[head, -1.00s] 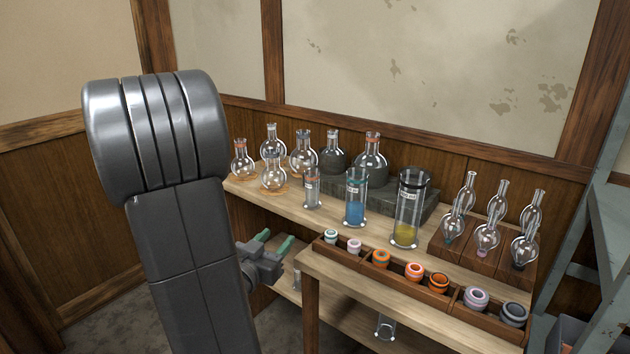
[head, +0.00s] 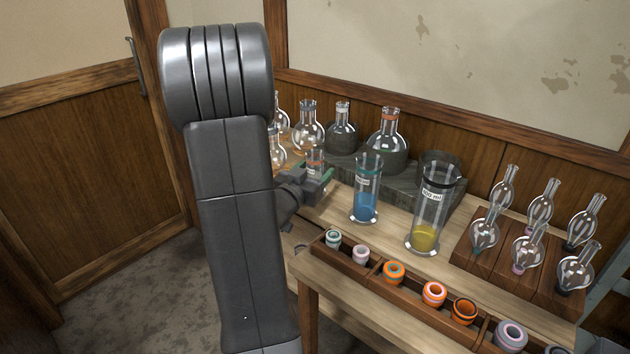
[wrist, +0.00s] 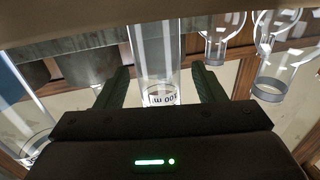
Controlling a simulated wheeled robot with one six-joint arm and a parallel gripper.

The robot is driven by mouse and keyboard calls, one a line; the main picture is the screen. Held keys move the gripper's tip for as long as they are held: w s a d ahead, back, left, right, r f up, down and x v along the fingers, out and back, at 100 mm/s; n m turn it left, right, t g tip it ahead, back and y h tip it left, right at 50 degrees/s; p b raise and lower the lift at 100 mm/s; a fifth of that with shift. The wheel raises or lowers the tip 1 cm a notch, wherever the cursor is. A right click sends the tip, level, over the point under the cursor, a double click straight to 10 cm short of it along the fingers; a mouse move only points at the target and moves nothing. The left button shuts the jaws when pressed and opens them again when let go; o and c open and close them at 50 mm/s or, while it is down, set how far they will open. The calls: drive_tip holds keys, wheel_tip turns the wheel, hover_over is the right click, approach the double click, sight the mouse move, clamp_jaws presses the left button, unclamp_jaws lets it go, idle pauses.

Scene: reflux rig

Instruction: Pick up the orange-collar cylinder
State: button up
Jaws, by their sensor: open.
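The orange-collar cylinder (head: 315,158) is a small clear glass cylinder with an orange band near its top. It stands on the bench in the head view, its lower part hidden behind my gripper (head: 324,178). In the wrist view, a clear cylinder (wrist: 154,55) with a "100 ml" label stands upright between the two green fingers of my gripper (wrist: 160,80). The fingers are open, with a visible gap on each side of the glass. Its collar cannot be made out there.
A blue-filled cylinder (head: 365,195) stands close on the right, and a taller yellow-filled cylinder (head: 428,215) beyond it. Round flasks (head: 308,130) stand behind and left. A wooden tray of coloured rings (head: 352,268) lies in front. Bulbed glassware (head: 528,240) stands at right.

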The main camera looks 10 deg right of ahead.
drive_tip(key=shift+x, duration=1.45)
drive_tip(key=c, duration=1.1)
drive_tip(key=shift+r, duration=0.1)
drive_tip(key=shift+c, duration=0.2)
